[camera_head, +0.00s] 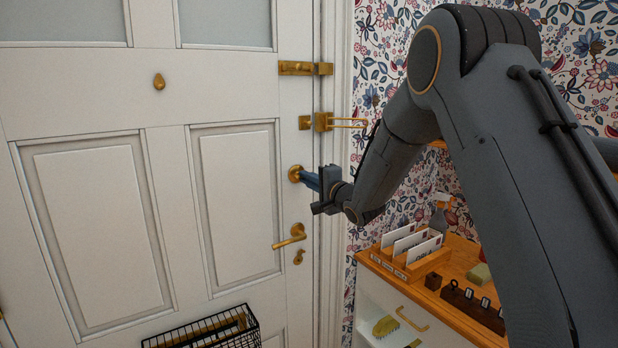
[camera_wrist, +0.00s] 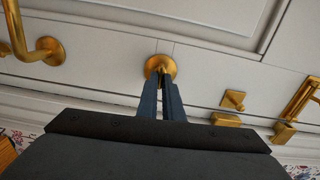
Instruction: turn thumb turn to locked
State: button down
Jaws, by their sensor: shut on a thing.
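The brass thumb turn (camera_head: 295,173) sits on the white door (camera_head: 170,180) near its right edge, above the lever handle. In the wrist view its round brass plate (camera_wrist: 161,66) shows just beyond my fingertips. My gripper (camera_head: 309,180) reaches the door from the right. Its two dark blue fingers (camera_wrist: 161,80) are close together, shut on the thumb turn's small knob. The fingers hide most of the knob, so I cannot tell which way it is turned.
The lever handle (camera_head: 289,237) and a keyhole cover (camera_head: 298,257) are below. A brass bolt (camera_head: 297,68) and door guard (camera_head: 322,121) are above. A black wire basket (camera_head: 205,330) hangs low on the door. A wooden-topped cabinet (camera_head: 440,270) with a letter rack stands right.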

jog(key=shift+w+d+r+m, duration=0.1)
jog(key=shift+r+m, duration=0.1)
jog(key=shift+m, duration=0.2)
jog(key=c, duration=1.9)
grip_release()
jog(key=shift+f, duration=0.1)
jog(key=shift+b+v, duration=1.3)
jog(key=shift+v, duration=2.65)
